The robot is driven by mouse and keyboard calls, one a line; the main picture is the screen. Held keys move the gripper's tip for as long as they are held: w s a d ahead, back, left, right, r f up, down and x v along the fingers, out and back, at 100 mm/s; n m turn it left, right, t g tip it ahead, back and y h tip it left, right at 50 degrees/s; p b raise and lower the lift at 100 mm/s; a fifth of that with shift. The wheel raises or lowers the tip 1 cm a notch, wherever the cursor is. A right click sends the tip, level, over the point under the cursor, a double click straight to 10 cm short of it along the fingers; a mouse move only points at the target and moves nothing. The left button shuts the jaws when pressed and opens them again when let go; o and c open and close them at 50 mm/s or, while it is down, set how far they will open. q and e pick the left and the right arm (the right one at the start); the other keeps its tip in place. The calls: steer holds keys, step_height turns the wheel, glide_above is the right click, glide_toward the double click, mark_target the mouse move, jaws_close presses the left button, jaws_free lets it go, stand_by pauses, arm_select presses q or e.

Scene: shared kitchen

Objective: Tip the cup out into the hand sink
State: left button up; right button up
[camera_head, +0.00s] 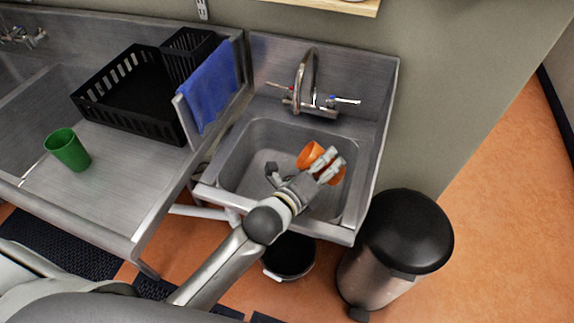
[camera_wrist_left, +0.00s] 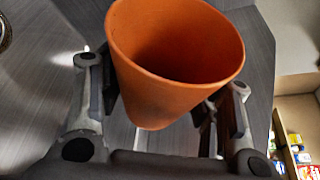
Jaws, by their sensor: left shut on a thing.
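The orange cup (camera_head: 310,155) is over the basin of the steel hand sink (camera_head: 240,178) in the head view. My left gripper (camera_head: 328,166) is shut on it and partly covers it. In the left wrist view the orange cup (camera_wrist_left: 170,70) sits between the two fingers (camera_wrist_left: 165,105), its mouth toward the camera. I see into the cup and no contents show. In the head view the cup looks tilted, with its mouth toward the upper left. My right gripper is in neither view.
A tap (camera_head: 306,85) with two levers stands at the back of the sink. A blue cloth (camera_head: 210,86) hangs at its left edge. A black rack (camera_head: 130,95) and a green cup (camera_head: 68,149) are on the left counter. A bin (camera_head: 400,235) stands at right.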

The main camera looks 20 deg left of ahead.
arm_select(q)
steer(key=f+m+y+p, duration=0.1)
steer(key=m+p, duration=0.1)
steer(key=shift+g+p, duration=0.3)
steer(key=shift+p, duration=0.05)
steer(key=m+p, duration=0.1)
steer(key=p, duration=0.1)
steer(key=shift+r+y+p, duration=0.3)
steer(key=shift+d+f+m, duration=0.3)
steer(key=shift+f, duration=0.05)
steer(key=shift+d+f+m+y, duration=0.2)
steer(key=shift+m+y, duration=0.1)
steer(key=shift+y, duration=0.1)
steer(key=d+r+m+y+p, duration=0.1)
steer(key=p, duration=0.2)
steer(key=d+r+m+p, duration=0.1)
steer(key=r+p, duration=0.1)
steer(key=p, duration=0.2)
steer(key=shift+d+m+g+y, duration=0.1)
steer(key=shift+m+g+y, duration=0.2)
steer(key=shift+m+y, duration=0.1)
steer(key=shift+d+r+m+y+p, duration=0.1)
steer(key=shift+d+m+y+p, duration=0.25)
steer(key=shift+m+y+p, duration=0.35)
